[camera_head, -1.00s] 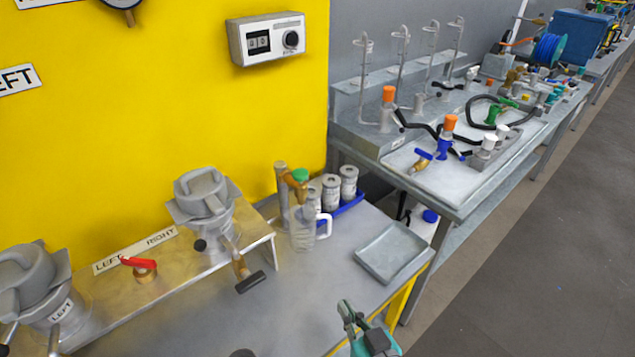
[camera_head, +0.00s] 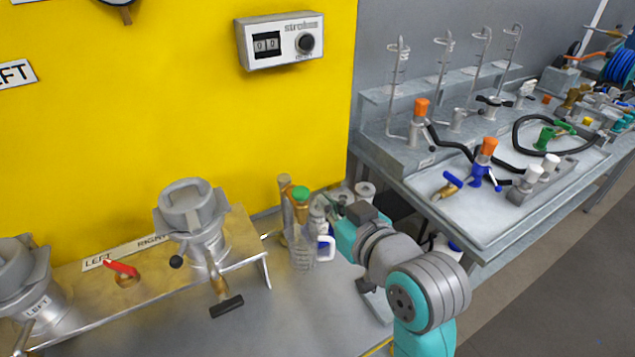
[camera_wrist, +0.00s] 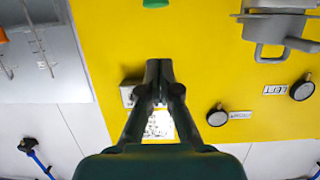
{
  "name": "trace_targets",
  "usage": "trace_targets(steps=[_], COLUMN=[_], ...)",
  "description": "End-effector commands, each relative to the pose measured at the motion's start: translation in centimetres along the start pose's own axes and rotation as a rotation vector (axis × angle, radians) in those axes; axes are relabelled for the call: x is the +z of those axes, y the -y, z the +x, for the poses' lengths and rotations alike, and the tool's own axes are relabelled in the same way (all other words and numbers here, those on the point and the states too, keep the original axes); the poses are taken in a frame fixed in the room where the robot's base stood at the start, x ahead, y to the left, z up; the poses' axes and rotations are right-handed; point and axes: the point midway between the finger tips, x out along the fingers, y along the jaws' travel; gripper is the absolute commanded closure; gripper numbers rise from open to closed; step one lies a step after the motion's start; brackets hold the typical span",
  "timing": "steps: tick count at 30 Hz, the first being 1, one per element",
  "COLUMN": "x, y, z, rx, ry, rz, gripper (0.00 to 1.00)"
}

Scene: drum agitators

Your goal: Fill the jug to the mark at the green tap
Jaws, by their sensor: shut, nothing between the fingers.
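The clear jug (camera_head: 302,252) with its white handle (camera_head: 326,250) stands upright on the grey bench under the brass tap with the green knob (camera_head: 300,193). The mark and any water in the jug are too small to tell. My gripper (camera_head: 334,208) is just right of the tap, above the handle in the picture, and its arm hides part of the bench. In the wrist view my gripper (camera_wrist: 160,70) is shut and empty, against the yellow panel. A green piece (camera_wrist: 155,3), probably the tap knob, shows at the top edge there.
Grey-white canisters (camera_head: 365,192) stand behind my gripper. Left are a grey drum unit (camera_head: 190,208) with a black-handled outlet and a red lever valve (camera_head: 122,268). A counter reading 00 (camera_head: 281,41) is on the yellow panel. A second bench (camera_head: 455,225) stands right.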

Motion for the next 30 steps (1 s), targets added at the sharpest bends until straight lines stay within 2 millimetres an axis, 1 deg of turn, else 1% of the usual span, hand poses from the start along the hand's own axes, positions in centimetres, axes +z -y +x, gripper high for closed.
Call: trace_targets(steps=[1, 2, 6, 17, 20, 23, 26, 30], x=[-0.7, -1.0, -1.6, -1.7, -1.7, -1.6, -1.6, -1.6], y=[0.2, 0.3, 0.5, 0.5, 0.5, 0.6, 0.7, 0.7], z=[0.1, 0.1, 0.1, 0.2, 0.6, 1.6, 3.2, 5.8], rx=[-0.007, -0.010, -0.018, -0.019, -0.019, -0.020, -0.022, -0.020], ry=[-0.001, -0.002, 0.001, 0.002, 0.003, 0.003, 0.003, 0.004], rz=[-0.007, -0.010, -0.018, -0.018, -0.018, -0.018, -0.018, -0.018], gripper=[1.00, 1.00, 1.00, 1.00, 1.00, 1.00, 1.00, 1.00])
